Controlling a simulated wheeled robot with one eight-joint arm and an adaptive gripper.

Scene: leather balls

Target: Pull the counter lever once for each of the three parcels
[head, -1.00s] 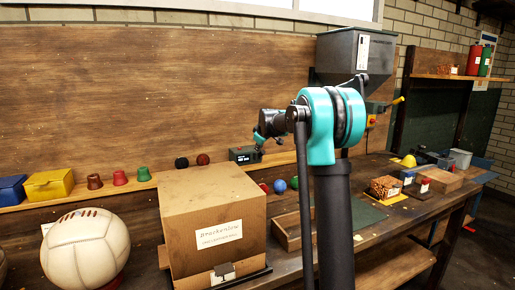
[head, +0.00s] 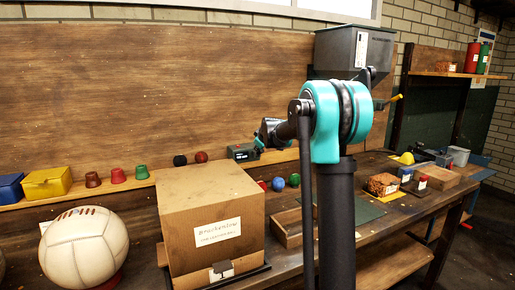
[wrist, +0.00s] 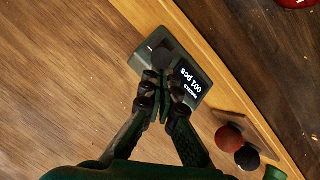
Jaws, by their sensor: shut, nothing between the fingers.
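The counter (wrist: 190,75) is a small dark grey-green box on the shelf ledge. Its display shows upside down in the wrist view and reads "001 pcs". A dark round knob, apparently the lever's end (wrist: 165,54), shows over the counter just beyond my fingertips. My gripper (wrist: 168,84) is shut and empty, with its tips over the counter's near edge. I cannot tell whether they touch the lever. In the head view the counter (head: 242,153) is partly hidden by my wrist. A large labelled cardboard box (head: 212,222) stands below it; I cannot tell which boxes are the three parcels.
Red and dark balls (wrist: 229,138) lie on the ledge beside the counter. A big pale leather ball (head: 80,247) stands at left. A yellow box (head: 47,183) and colored cups line the ledge. A wooden tray (head: 288,228) and small boxes are on the bench at right.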

